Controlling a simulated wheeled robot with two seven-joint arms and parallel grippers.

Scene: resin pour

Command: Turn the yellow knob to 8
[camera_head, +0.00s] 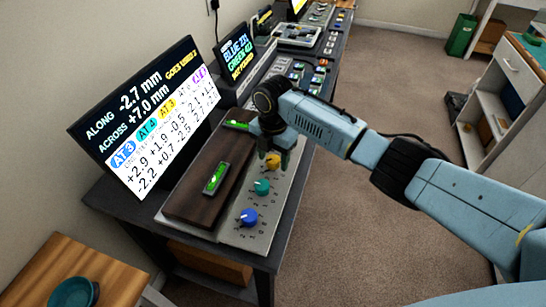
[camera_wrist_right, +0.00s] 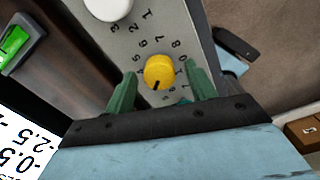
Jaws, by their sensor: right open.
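The yellow knob (camera_wrist_right: 159,71) sits on a grey panel (camera_wrist_right: 122,58) with printed numerals around it, several legible. Its dark pointer mark faces the bottom of the wrist view, slightly left, away from the numerals 6, 7 and 8 near the top. My right gripper (camera_wrist_right: 160,70) is open, with one green finger on each side of the knob. Small gaps seem to show between fingers and knob; I cannot tell whether they touch. In the head view the yellow knob (camera_head: 273,161) shows just below the right gripper (camera_head: 272,152). My left gripper is not in view.
A teal knob (camera_head: 262,187) and a blue knob (camera_head: 248,217) are nearer on the panel. A white knob (camera_wrist_right: 108,8) is beside the yellow one. A dark wooden board (camera_head: 194,194) with green levels and a monitor (camera_head: 145,115) stand left. Carpeted floor (camera_head: 350,220) is clear at right.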

